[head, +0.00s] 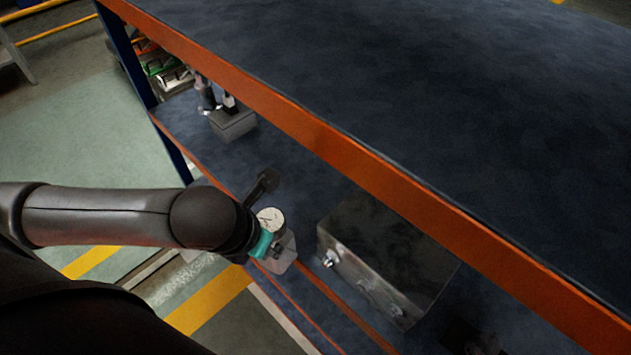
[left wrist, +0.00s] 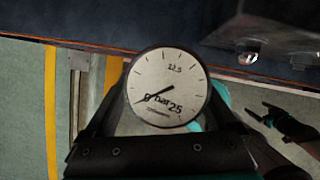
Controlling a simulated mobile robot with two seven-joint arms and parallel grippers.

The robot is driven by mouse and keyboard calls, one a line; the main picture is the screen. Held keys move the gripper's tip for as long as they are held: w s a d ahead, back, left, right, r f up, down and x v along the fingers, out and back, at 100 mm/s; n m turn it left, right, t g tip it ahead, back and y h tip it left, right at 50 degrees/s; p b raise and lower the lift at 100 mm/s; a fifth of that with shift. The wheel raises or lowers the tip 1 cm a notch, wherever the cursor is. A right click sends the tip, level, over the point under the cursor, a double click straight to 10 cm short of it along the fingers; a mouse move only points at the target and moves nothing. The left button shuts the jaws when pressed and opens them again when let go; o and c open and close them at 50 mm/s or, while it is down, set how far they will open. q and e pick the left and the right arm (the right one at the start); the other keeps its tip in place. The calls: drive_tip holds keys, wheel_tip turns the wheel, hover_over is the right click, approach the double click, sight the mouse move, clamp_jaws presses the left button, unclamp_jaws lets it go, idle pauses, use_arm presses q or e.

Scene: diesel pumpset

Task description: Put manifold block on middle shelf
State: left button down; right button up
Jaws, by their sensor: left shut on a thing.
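My left gripper (head: 272,246), with a teal band, is shut on the manifold block (head: 283,258), a small pale grey block with a round white dial gauge on top. The block is at the orange front edge of the shelf below the top one. I cannot tell whether it touches the shelf. In the left wrist view, the gauge (left wrist: 168,88) faces the camera between the dark fingers and hides the block.
The shelf (head: 290,185) holds a large dark metal box (head: 385,262) with fittings, right of the held block. A small grey block with fittings (head: 232,122) and coloured bins (head: 165,68) are farther back. The top shelf's orange beam (head: 330,140) overhangs. Bare shelf lies between.

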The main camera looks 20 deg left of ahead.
use_arm(q)
drive_tip(key=shift+w+d+r+n, duration=0.1)
drive_tip(key=shift+w+r+n, duration=0.2)
drive_tip(key=shift+r+n, duration=0.25)
drive_tip(key=shift+w+y, duration=0.3)
drive_tip(key=shift+w, duration=0.1)
drive_tip(key=shift+n, duration=0.25)
drive_tip(key=w+b, duration=0.1)
drive_tip(key=b, duration=0.1)
drive_tip(key=w+b, duration=0.2)
drive_tip(key=b, duration=0.1)
drive_tip(key=w+b, duration=0.2)
drive_tip(key=shift+a+f+b, duration=0.2)
drive_tip(key=shift+f+b, duration=0.05)
drive_tip(key=shift+b, duration=0.15)
drive_tip(key=shift+w+r+b, duration=0.1)
drive_tip(key=shift+b, duration=0.55)
drive_tip(key=shift+w+r, duration=0.1)
drive_tip(key=shift+w, duration=0.1)
drive_tip(key=w, duration=1.1)
drive_tip(key=shift+w+a+r+p, duration=0.1)
drive_tip(key=shift+w+a+p, duration=0.15)
drive_tip(key=shift+a+p, duration=0.15)
drive_tip(key=shift+f, duration=1.8)
use_arm(e)
wheel_tip(320, 180, down, 8)
drive_tip(key=shift+w+f, duration=0.2)
drive_tip(key=shift+w, duration=0.2)
